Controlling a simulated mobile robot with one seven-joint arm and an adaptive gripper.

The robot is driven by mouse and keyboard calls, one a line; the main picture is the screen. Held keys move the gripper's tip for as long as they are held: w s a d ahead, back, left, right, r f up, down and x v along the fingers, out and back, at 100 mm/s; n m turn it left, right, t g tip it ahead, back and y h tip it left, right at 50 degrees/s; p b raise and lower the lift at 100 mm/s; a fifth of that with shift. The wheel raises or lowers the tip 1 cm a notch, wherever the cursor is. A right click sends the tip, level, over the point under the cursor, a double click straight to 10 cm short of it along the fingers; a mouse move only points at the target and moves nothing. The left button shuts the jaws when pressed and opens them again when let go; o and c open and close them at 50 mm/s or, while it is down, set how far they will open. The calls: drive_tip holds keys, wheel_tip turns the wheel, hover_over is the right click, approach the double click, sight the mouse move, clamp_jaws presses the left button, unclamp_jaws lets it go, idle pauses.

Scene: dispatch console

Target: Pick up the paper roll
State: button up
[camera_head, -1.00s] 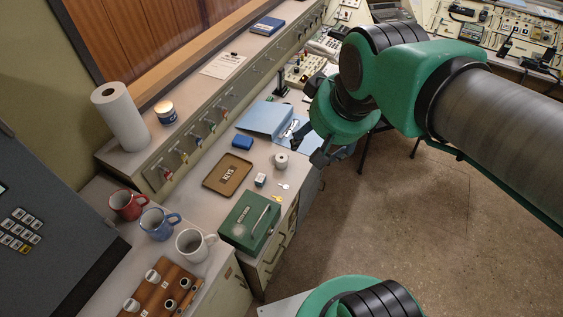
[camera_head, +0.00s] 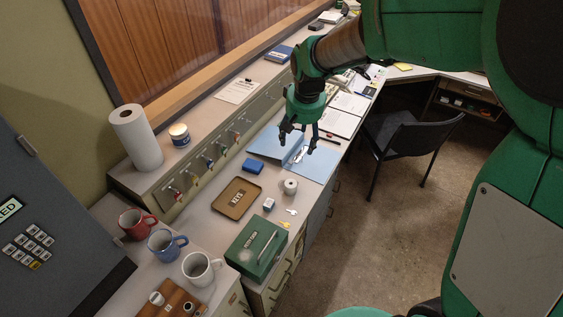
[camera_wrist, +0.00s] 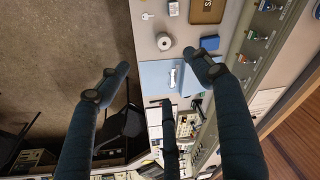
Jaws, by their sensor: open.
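A small white paper roll (camera_head: 290,186) with a hole in its top stands on the desk, right of the brown KEYS tray (camera_head: 217,203). It also shows in the wrist view (camera_wrist: 164,41), near the top middle and beyond the fingertips. A taller white paper towel roll (camera_head: 137,141) stands on the raised ledge at the left. My gripper (camera_head: 298,148) is open and empty, its fingers pointing down above the blue folder. In the wrist view my gripper (camera_wrist: 158,72) has its fingers spread wide, with nothing between them. The small roll is clear of the fingers.
Near the small roll are a blue box (camera_head: 253,166), a small white-and-blue box (camera_head: 268,204), keys (camera_head: 291,211), a green cash box (camera_head: 251,254) and a blue folder (camera_head: 269,147). Mugs (camera_head: 199,268) stand at the front left. A black chair (camera_head: 408,133) is at the right.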

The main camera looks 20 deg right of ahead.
drive_tip(key=w+f+g, duration=0.1)
drive_tip(key=w+f, duration=0.7)
drive_tip(key=f, duration=0.4)
drive_tip(key=g, duration=0.1)
hover_over(291, 183)
wheel_tip(291, 183, down, 14)
drive_tip(key=shift+f+m+p, duration=0.3)
drive_tip(key=shift+f+p, duration=0.05)
drive_tip(key=shift+f, duration=0.05)
drive_tip(key=shift+f, duration=0.1)
drive_tip(key=shift+f+b, duration=0.5)
drive_tip(key=shift+f, duration=3.7)
drive_tip(key=shift+f+b, duration=0.4)
drive_tip(key=shift+f, duration=2.2)
